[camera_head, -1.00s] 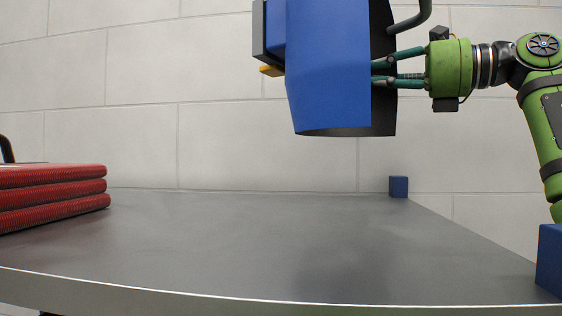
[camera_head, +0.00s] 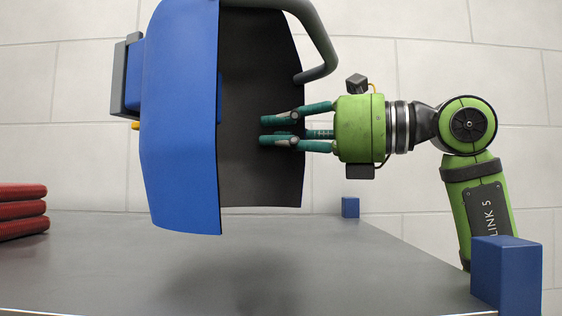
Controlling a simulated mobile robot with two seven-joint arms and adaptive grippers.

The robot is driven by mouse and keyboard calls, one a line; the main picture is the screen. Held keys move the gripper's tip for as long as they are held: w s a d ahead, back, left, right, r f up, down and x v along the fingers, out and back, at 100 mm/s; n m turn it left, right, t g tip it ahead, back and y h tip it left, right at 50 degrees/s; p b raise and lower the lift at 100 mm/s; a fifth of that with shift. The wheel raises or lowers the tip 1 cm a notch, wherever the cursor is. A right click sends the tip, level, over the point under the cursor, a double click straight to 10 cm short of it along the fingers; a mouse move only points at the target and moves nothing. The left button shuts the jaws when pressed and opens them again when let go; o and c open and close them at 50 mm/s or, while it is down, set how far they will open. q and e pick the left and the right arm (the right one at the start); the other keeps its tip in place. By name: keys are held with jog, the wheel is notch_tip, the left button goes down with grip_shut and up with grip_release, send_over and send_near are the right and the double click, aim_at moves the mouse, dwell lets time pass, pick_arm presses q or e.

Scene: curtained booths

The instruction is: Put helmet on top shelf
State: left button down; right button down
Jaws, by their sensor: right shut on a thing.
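The helmet is a blue welding mask (camera_head: 182,120) with a black inner side, a grey headband loop and a dark box on its front. It hangs upright in the air above a grey shelf top (camera_head: 330,270), with a dark shadow below it. My right gripper (camera_head: 270,130) reaches in from the right, its teal fingers at the mask's open inner side. It is shut on the helmet; the exact contact is hard to see. My left gripper is out of view.
A stack of red ribbed hoses or pads (camera_head: 22,210) lies at the left of the surface. Blue blocks mark its far right corner (camera_head: 350,207) and near right corner (camera_head: 506,272). The middle is clear. A pale tiled wall (camera_head: 70,110) stands behind.

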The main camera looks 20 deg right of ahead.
aim_at(301, 163)
notch_tip(301, 163, down, 2)
jog(key=shift+f+p, duration=0.2)
jog(key=shift+p, duration=0.2)
jog(key=shift+d+f, duration=0.1)
jog(key=shift+f, duration=0.65)
jog(key=shift+s, duration=0.1)
jog(key=c, duration=1.2)
grip_release()
jog(key=shift+f, duration=0.15)
